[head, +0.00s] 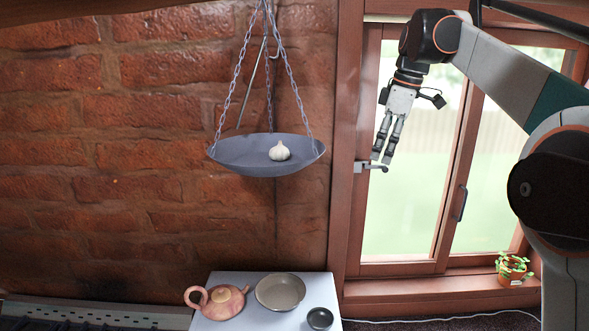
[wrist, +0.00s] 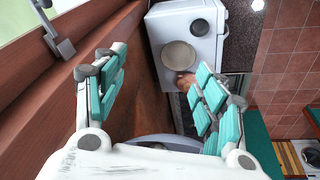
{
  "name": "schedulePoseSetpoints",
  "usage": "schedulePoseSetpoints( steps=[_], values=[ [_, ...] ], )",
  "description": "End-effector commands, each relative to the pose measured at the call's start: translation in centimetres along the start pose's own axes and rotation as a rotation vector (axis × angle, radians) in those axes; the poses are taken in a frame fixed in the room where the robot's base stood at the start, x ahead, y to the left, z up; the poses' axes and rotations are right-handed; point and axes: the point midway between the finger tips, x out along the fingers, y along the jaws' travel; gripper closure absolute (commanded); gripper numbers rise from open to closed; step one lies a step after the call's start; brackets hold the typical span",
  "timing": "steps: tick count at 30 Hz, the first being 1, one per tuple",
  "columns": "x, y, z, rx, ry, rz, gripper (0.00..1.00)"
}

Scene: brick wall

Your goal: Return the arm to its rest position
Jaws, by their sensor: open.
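My gripper (head: 383,153) hangs from my raised arm in front of the window at the right of the head view, fingers pointing down. In the wrist view the gripper (wrist: 160,90) has its teal-padded fingers spread wide with nothing between them. It is apart from the hanging pan and the table. In the head view a white garlic bulb (head: 279,151) sits in the grey hanging pan (head: 235,158), left of my gripper. In the wrist view the pan's edge (wrist: 160,140) shows low between the fingers.
A white table (head: 255,317) below holds a reddish teapot (head: 222,303), a shallow bowl (head: 280,291) and a small dark cup (head: 320,318). A window handle (head: 372,166) is close behind my gripper. A potted plant (head: 511,267) stands on the sill. Chains rise from the pan.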

Motion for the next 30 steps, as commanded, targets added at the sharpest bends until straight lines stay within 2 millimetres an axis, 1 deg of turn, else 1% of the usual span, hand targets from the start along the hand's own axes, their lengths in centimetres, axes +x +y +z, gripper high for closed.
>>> schedulePoseSetpoints(
  steps=[1, 5, 8, 9, 11, 17, 18, 20, 21, 23, 24, 26, 27, 29, 30],
  values=[
    [2.2, -1.6, 0.8, 0.041, 0.000, 0.018, 0.36],
    [5.4, -4.9, 2.5, 0.161, 0.003, 0.068, 0.36],
    [8.1, -7.7, 3.9, 0.253, 0.012, 0.105, 0.36],
    [9.2, -8.9, 4.5, 0.289, 0.016, 0.119, 0.36],
    [11.1, -10.7, 5.5, 0.343, 0.023, 0.142, 0.36],
    [18.0, -17.0, 9.1, 0.519, 0.060, 0.211, 0.36],
    [19.6, -18.3, 9.8, 0.555, 0.070, 0.226, 0.36],
    [22.0, -20.2, 11.1, 0.608, 0.085, 0.244, 0.36],
    [23.6, -21.6, 11.9, 0.643, 0.096, 0.257, 0.36],
    [26.2, -23.6, 13.2, 0.695, 0.113, 0.276, 0.36],
    [28.0, -24.9, 14.1, 0.728, 0.125, 0.288, 0.36],
    [30.7, -26.9, 15.4, 0.780, 0.146, 0.305, 0.36],
    [32.7, -28.3, 16.3, 0.813, 0.160, 0.315, 0.36],
    [35.6, -30.2, 17.6, 0.864, 0.182, 0.332, 0.36],
    [37.5, -31.5, 18.6, 0.897, 0.197, 0.342, 0.36]
  ],
)
